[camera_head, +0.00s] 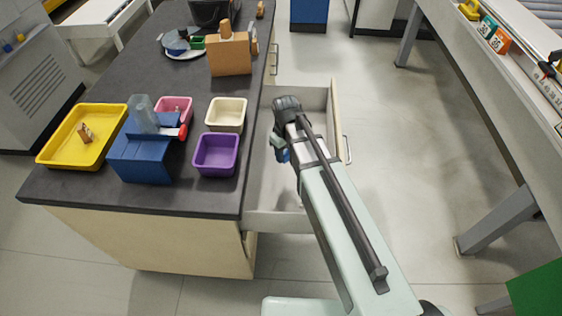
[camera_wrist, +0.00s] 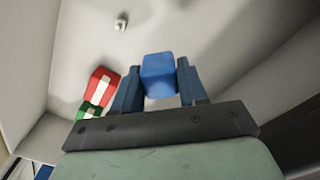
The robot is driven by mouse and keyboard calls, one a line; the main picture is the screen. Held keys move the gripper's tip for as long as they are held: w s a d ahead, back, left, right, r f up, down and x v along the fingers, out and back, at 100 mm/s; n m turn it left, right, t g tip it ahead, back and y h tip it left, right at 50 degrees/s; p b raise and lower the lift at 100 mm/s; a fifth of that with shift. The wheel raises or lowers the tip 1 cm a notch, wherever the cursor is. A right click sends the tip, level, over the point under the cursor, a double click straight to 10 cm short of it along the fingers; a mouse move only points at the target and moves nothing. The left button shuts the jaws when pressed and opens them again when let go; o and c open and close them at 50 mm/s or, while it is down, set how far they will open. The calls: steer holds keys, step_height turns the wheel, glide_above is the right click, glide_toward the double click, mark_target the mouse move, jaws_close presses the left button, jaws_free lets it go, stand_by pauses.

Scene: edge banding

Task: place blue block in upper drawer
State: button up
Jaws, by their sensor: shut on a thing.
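The blue block (camera_wrist: 158,76) is between the two blue fingers of my gripper (camera_wrist: 157,68), which is shut on it. In the head view, my gripper (camera_head: 283,152) is over the open upper drawer (camera_head: 268,185), partly hidden by my arm. The drawer is pulled out to the right of the dark-topped counter, and its pale inside shows in the wrist view. The block's height above the drawer floor is hard to tell.
The counter holds a purple bin (camera_head: 216,155), cream bin (camera_head: 226,114) and yellow tray (camera_head: 52,148).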

steer(key=shift+f, duration=5.05)
steer(key=shift+f, duration=0.15)
steer(key=o, duration=1.1)
steer(key=shift+c, duration=0.2)
steer(key=shift+r, duration=6.15)
